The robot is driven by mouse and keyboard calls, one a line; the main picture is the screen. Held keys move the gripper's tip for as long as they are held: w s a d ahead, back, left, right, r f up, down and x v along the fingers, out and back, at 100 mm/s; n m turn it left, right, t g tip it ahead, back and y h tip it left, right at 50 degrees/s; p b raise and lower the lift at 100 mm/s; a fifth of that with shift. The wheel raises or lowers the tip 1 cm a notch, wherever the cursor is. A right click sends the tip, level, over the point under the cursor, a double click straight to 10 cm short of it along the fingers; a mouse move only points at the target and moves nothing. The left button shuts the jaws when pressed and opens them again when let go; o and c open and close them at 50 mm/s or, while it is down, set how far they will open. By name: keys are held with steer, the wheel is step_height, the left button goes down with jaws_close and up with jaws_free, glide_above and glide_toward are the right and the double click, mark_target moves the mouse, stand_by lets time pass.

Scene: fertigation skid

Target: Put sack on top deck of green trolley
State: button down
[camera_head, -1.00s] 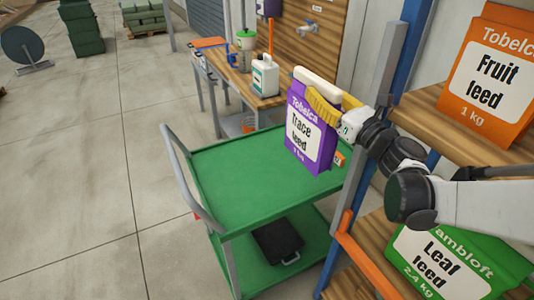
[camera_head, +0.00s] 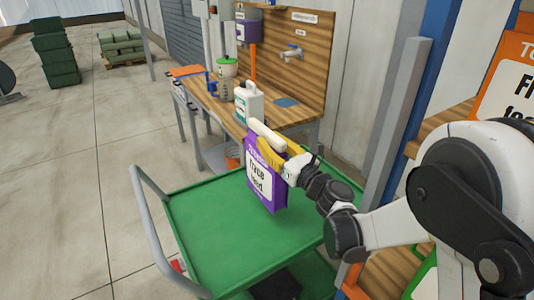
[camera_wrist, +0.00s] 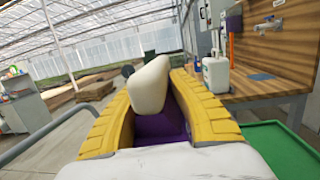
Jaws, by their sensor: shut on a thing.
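The purple sack (camera_head: 264,184), labelled Trace feed, hangs upright from my gripper (camera_head: 267,143) over the green trolley. My gripper's yellow fingers are shut on the sack's pale top roll (camera_head: 267,134). In the wrist view, the pale roll (camera_wrist: 151,84) and some purple sack (camera_wrist: 160,126) show between the fingers. The trolley's green top deck (camera_head: 215,240) is otherwise bare. The sack's lower edge appears above or at the deck; I cannot tell whether it touches.
A wooden bench (camera_head: 222,108) with a white jug (camera_head: 249,104) and a green-lidded container (camera_head: 227,72) stands behind the trolley. The trolley's grey handle (camera_head: 150,215) rises at left. A grey post (camera_head: 397,120) and a shelf with an orange sack (camera_head: 510,90) are at right.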

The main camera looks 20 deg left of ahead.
step_height(320, 180, down, 7)
steer(key=b, duration=0.2)
steer(key=shift+b, duration=0.35)
steer(key=shift+f, duration=0.1)
steer(key=c, duration=1.3)
jaws_free()
steer(key=shift+o, duration=0.2)
